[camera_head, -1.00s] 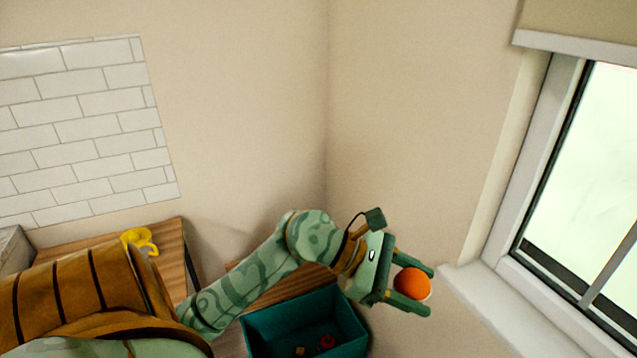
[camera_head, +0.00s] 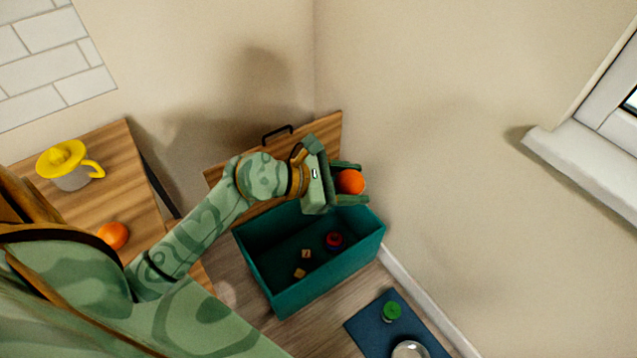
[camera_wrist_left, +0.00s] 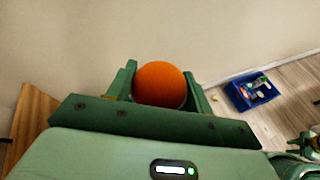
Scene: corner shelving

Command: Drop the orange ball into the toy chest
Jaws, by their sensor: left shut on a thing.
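The orange ball (camera_head: 350,182) is between the fingers of my left gripper (camera_head: 349,183), which is shut on it. The ball also shows between the fingers in the left wrist view (camera_wrist_left: 160,85). The toy chest (camera_head: 262,275) is a teal open box on the floor in the corner. Its wooden lid (camera_head: 325,135), with a dark handle, stands raised behind it. In the head view the gripper and ball appear over the chest's back right part, near the right wall; their height above the rim is hard to tell.
A red toy (camera_head: 335,240) and small wooden blocks (camera_head: 301,272) lie in the chest. A wooden surface (camera_head: 110,165) at left holds a yellow juicer (camera_head: 65,165) and another orange round thing (camera_head: 113,235). A blue mat (camera_head: 365,325) and the window sill (camera_head: 575,160) are at right.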

